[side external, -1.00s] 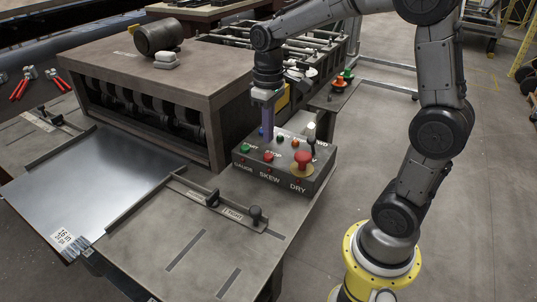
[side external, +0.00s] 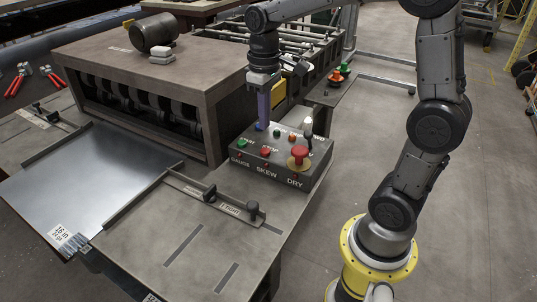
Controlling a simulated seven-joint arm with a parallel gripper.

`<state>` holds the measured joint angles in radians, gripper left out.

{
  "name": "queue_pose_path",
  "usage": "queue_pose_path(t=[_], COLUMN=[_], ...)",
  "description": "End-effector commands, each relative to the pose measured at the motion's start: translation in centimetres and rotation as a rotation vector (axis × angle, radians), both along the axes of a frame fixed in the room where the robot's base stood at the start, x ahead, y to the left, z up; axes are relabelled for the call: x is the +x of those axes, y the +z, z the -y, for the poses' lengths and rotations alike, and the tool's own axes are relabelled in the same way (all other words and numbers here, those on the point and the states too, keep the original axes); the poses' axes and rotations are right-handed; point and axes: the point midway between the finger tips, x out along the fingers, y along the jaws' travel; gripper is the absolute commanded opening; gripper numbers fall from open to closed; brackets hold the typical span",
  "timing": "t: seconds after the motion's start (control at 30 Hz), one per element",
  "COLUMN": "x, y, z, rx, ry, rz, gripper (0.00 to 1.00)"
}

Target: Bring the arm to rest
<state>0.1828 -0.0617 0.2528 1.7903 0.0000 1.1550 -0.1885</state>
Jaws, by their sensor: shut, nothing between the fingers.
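My gripper (side external: 262,126) points straight down just above the back left part of the control box (side external: 282,158). Its fingers are shut and empty. The tips look close to the box top near the green button (side external: 243,143); I cannot tell whether they touch it. The box also carries a red button (side external: 265,152), a large red mushroom button (side external: 299,155) and a small black lever with a pale part. Labels on its front read GAUGE, SKEW and DRY. My arm reaches in from the right, bent over the box.
The forming machine (side external: 160,60) stands left of the gripper, with a sheet of metal (side external: 95,185) on its infeed table. Green and orange buttons (side external: 338,77) stand behind. Open floor lies right of my base.

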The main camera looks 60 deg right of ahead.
Motion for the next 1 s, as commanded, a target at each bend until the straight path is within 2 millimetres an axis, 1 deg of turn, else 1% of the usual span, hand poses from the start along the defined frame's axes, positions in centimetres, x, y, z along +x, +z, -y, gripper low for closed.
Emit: queue_pose_path(t=[0.07,0.17,0.27,0.3,0.37,0.4,0.5,0.6,0.63,0.7,0.83,1.0], x=[-0.1,-1.8,-4.8,-6.1,-8.2,-9.6,-12.6,-14.9,-15.3,-16.1,-16.4,-16.1], y=[1.4,3.6,5.4,5.9,6.3,6.3,5.8,4.6,4.2,3.2,1.9,2.1], z=[-0.5,-1.7,-3.1,-3.6,-4.3,-4.7,-5.5,-5.9,-6.0,-6.1,-6.0,-6.0], rx=[-0.007,-0.017,-0.026,-0.029,-0.031,-0.030,-0.025,-0.016,-0.014,-0.007,0.000,0.003], ry=[0.014,0.042,0.068,0.074,0.080,0.081,0.077,0.062,0.056,0.039,0.008,-0.007], rz=[0.041,0.105,0.191,0.228,0.281,0.315,0.396,0.455,0.466,0.481,0.476,0.487], gripper=[0.00,0.00,0.00,0.00,0.00,0.00,0.00,0.00,0.00,0.00,0.00,0.00])
